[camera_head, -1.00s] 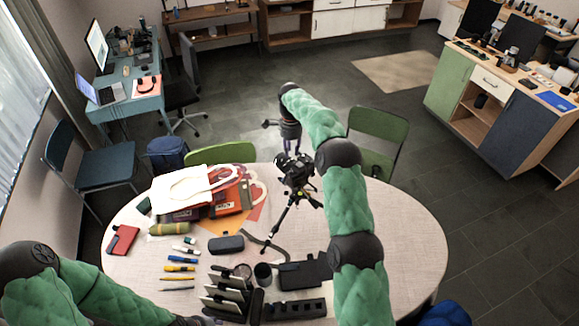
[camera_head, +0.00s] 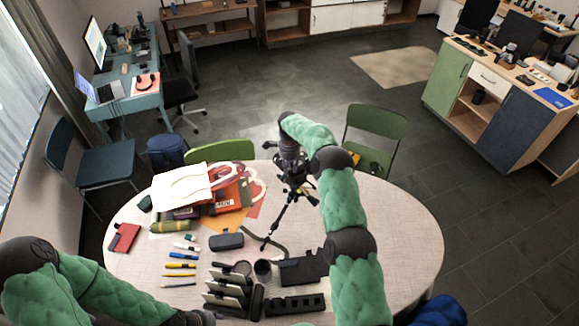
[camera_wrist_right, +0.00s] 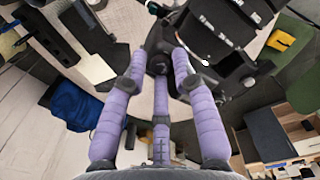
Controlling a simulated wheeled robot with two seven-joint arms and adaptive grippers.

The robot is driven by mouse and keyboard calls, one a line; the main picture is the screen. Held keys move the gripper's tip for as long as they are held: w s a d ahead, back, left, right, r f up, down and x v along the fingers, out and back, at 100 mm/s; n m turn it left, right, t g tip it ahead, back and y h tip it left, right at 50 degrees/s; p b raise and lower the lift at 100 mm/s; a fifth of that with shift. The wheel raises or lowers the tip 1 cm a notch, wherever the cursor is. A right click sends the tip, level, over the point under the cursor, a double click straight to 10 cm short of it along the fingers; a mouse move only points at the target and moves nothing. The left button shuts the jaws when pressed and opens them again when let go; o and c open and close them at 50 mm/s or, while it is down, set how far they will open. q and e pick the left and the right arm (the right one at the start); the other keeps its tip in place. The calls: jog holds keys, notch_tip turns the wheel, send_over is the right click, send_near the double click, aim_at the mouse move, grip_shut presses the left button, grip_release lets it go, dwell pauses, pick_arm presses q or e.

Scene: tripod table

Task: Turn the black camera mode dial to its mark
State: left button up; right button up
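The black camera (camera_head: 299,181) stands on a tripod (camera_head: 281,214) on the round table, partly covered by my right gripper and arm in the head view. In the right wrist view the camera body (camera_wrist_right: 222,38) is at the upper right, close beside the fingers. My right gripper (camera_head: 294,167) is at the camera. In the wrist view its purple fingers (camera_wrist_right: 160,58) point at the camera, with their dark tips apart. I see nothing clearly held between them. I cannot make out the mode dial or its mark. My left arm is at the lower left; its gripper is out of view.
The round table (camera_head: 405,225) also bears papers and folders (camera_head: 190,190), a dark case (camera_head: 226,241), pens (camera_head: 180,266) and a black organiser (camera_head: 232,285). Green chairs (camera_head: 376,128) stand behind it; one has a yellow item (camera_head: 355,158). The table's right side is clear.

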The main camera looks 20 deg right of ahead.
aim_at(289, 169)
grip_shut()
dwell(1.0)
grip_release()
notch_tip(289, 169, up, 12)
dwell(0.6)
